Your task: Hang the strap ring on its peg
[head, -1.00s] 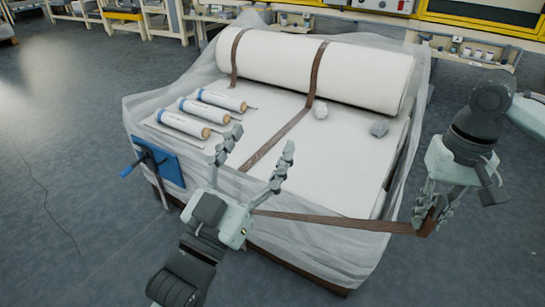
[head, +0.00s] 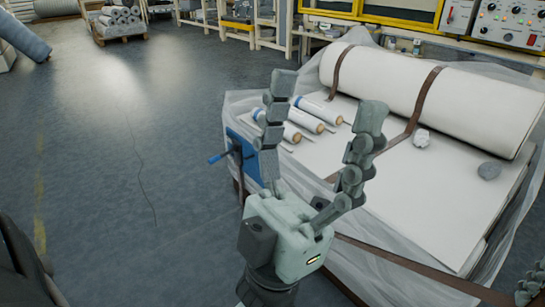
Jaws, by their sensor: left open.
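My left gripper (head: 327,98) is large in the foreground, its two fingers spread wide and nothing between them. A brown strap (head: 425,268) runs along the front of the wrapped stack toward the lower right corner. Part of my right gripper (head: 531,286) shows there at the frame's edge; its fingers are mostly cut off. I cannot make out the strap ring.
A big white wadding roll (head: 425,95) lies at the back of the stack under brown straps. Small rolls (head: 318,116) with blue labels lie on the left part.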

